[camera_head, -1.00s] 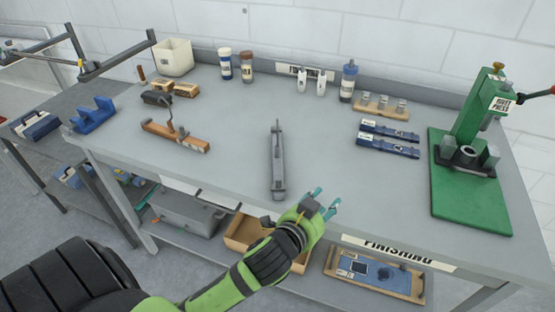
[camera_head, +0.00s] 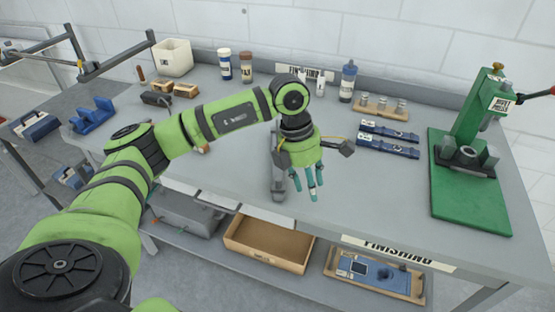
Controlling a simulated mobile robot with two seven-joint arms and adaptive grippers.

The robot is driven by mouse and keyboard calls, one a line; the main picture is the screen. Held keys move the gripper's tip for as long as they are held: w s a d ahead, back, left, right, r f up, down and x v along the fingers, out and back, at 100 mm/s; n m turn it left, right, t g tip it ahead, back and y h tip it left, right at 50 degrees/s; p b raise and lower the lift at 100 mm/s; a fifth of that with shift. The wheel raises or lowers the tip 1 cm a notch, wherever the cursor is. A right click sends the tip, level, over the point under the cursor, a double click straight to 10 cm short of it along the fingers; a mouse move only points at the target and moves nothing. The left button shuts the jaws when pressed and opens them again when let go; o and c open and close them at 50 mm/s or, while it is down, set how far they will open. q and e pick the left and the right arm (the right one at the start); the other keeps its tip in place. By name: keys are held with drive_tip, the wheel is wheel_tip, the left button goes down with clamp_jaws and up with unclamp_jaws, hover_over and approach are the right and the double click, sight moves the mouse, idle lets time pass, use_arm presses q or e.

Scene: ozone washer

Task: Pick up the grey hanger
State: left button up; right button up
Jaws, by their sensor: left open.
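The grey hanger (camera_head: 278,179) lies on the grey workbench top (camera_head: 365,195), near the middle and towards the front edge. My left gripper (camera_head: 306,194) hangs with its fingers pointing down, just right of the hanger in the picture. It is open, with nothing seen between its fingers. My right gripper is not in view.
Blue tools (camera_head: 388,146) lie right of the gripper. A green rivet press (camera_head: 470,200) stands at the far right. Bottles (camera_head: 347,82) and a white bin (camera_head: 174,57) line the back. My left arm covers most of a wooden piece.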

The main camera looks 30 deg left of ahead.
sight(278, 180)
use_arm(q)
drive_tip(key=a+y, duration=0.1)
drive_tip(key=a, duration=0.1)
drive_tip(key=a+r+y, duration=0.1)
drive_tip(key=a, duration=0.2)
drive_tip(key=a+y, duration=0.1)
drive_tip(key=a, duration=0.2)
drive_tip(key=shift+s+r+n, duration=0.15)
drive_tip(key=shift+r+n, duration=0.1)
drive_tip(key=shift+n, duration=0.15)
drive_tip(key=f+p, duration=0.1)
drive_tip(key=f, duration=0.1)
drive_tip(key=f+p, duration=0.1)
drive_tip(key=f, duration=0.1)
drive_tip(key=f+p, duration=0.1)
drive_tip(key=f, duration=0.1)
drive_tip(key=shift+w+a, duration=0.25)
drive_tip(key=shift+a, duration=0.05)
drive_tip(key=shift+f, duration=0.35)
clamp_jaws()
